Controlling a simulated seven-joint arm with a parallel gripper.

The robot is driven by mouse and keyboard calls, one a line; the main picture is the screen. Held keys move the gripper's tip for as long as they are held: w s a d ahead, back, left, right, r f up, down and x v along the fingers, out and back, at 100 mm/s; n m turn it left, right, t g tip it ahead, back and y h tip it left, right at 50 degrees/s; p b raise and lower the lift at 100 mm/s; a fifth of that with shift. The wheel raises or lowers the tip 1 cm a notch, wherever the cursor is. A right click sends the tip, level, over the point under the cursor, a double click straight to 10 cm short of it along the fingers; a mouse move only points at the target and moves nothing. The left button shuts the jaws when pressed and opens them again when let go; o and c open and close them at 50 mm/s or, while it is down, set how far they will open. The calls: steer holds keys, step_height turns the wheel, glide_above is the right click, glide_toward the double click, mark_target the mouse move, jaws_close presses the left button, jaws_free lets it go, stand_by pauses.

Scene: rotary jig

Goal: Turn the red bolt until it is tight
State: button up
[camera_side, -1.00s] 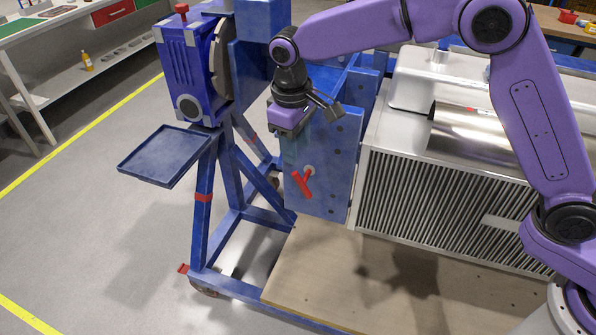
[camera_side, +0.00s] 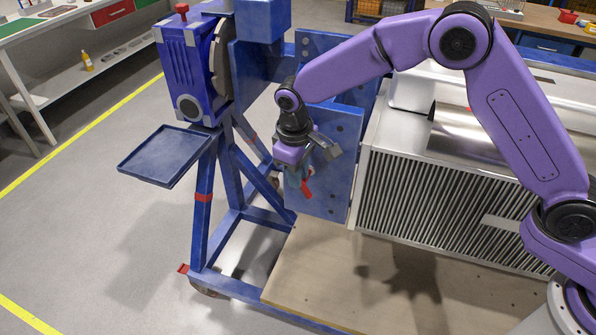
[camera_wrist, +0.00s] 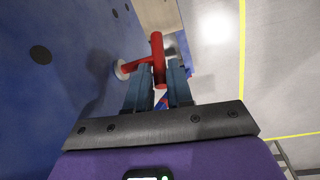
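The red bolt (camera_wrist: 157,58) has a crossbar handle and sticks out of the blue plate through a pale round collar (camera_wrist: 122,69). In the side view its lower end (camera_side: 306,189) shows, and the rest is hidden behind my gripper. My gripper (camera_side: 297,180) points down in front of the plate, at the bolt. In the wrist view the two fingers of my gripper (camera_wrist: 159,84) are apart, with a gap between them. One end of the red handle reaches into that gap; I see no clear grip on it.
The blue plate (camera_side: 330,190) with dark holes stands close beside my gripper. A ribbed metal housing (camera_side: 440,215) is to the right, above a wooden board (camera_side: 330,275). A blue tray (camera_side: 165,155) juts out at the left. The floor there is clear.

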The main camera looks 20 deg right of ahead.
mark_target(304, 184)
jaws_close()
steer(key=shift+s+d, duration=0.1)
steer(key=shift+s, duration=0.05)
steer(key=t+y, duration=0.1)
steer(key=s+d+t+y, duration=0.1)
steer(key=t+y, duration=0.1)
steer(key=shift+s+d+f+t+y, duration=0.15)
steer(key=shift+s+d+t+y, duration=0.1)
steer(key=shift+t+y, duration=0.35)
steer(key=shift+s+d+f+t+y, duration=0.15)
steer(key=shift+s+d+t+y, duration=0.05)
steer(key=shift+t+y, duration=0.4)
steer(key=shift+s+d+f+m+t+y, duration=0.15)
steer(key=shift+f+t+y, duration=0.05)
steer(key=shift+t+y, duration=0.4)
steer(key=shift+s+d+f+m+t+y, duration=0.15)
steer(key=shift+t+y, duration=0.35)
steer(key=shift+t, duration=0.1)
steer(key=shift+s+d+f+t+y, duration=0.1)
steer(key=shift+f+t+y, duration=0.2)
steer(key=shift+t+y, duration=0.55)
steer(key=shift+s+d+f+t+y, duration=0.1)
steer(key=shift+f+t+y, duration=0.25)
steer(key=shift+t+y, duration=0.5)
steer(key=shift+s+d+f+t+y, duration=0.1)
steer(key=shift+f+t+y, duration=0.2)
steer(key=shift+t+y, duration=0.5)
steer(key=shift+t, duration=0.3)
